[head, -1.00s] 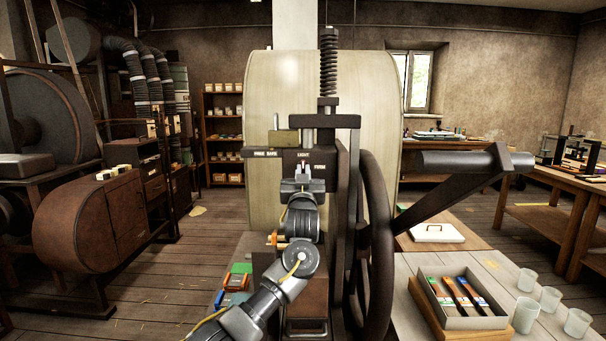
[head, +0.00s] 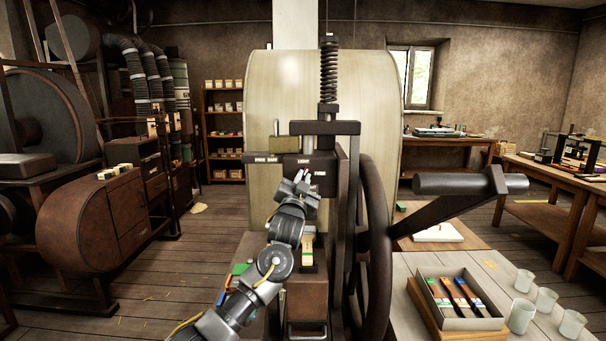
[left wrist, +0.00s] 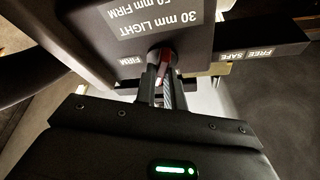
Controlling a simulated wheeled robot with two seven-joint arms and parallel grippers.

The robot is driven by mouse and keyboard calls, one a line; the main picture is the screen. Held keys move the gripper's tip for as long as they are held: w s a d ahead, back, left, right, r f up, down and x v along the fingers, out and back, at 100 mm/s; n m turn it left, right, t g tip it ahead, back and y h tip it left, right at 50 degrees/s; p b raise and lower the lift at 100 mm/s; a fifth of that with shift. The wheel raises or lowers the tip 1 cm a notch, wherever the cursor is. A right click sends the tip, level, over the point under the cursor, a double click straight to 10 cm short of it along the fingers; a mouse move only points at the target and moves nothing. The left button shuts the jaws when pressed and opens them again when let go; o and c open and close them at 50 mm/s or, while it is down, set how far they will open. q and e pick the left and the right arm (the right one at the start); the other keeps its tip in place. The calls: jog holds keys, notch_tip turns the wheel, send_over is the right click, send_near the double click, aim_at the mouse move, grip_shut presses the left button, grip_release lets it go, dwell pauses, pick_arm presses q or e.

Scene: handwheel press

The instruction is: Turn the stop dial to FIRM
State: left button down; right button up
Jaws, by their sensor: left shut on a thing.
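The stop dial, with a red part (left wrist: 165,56), sits on the front of the dark press head (head: 325,142). My left gripper (head: 303,180) is shut on the dial, its fingers tilted up and to the right in the head view. In the left wrist view the fingertips (left wrist: 159,76) close around the red part. The FIRM label (head: 321,174) shows just right of the fingertips, and the LIGHT label (head: 303,161) just above them. The fingers hide most of the dial, so its exact pointing is hard to tell. My right gripper is not in view.
A FREE SAFE bar (left wrist: 255,55) juts out left of the press head in the head view. A large handwheel (head: 376,245) and its crank handle (head: 450,184) stand on the right. A small pale block (head: 308,250) lies on the press bed below my gripper.

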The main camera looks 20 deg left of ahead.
pick_arm(q)
jog(key=m, duration=0.1)
jog(key=m+h+p, duration=0.1)
jog(key=m, duration=0.1)
jog(key=m+g+h+p, duration=0.1)
jog(key=m, duration=0.1)
jog(key=shift+a+r, duration=0.1)
jog(key=shift+r, duration=0.15)
jog(key=m+g+p, duration=0.1)
jog(key=m+p, duration=0.1)
jog(key=m, duration=0.1)
jog(key=m+g+h+p, duration=0.1)
jog(key=m, duration=0.2)
jog(key=shift+h+p, duration=0.3)
jog(key=shift+p, duration=0.05)
jog(key=shift+m+g+p, duration=0.6)
jog(key=shift+m+p, duration=0.05)
jog(key=shift+m, duration=0.95)
jog(key=shift+f, duration=0.1)
jog(key=c, duration=1.5)
grip_release()
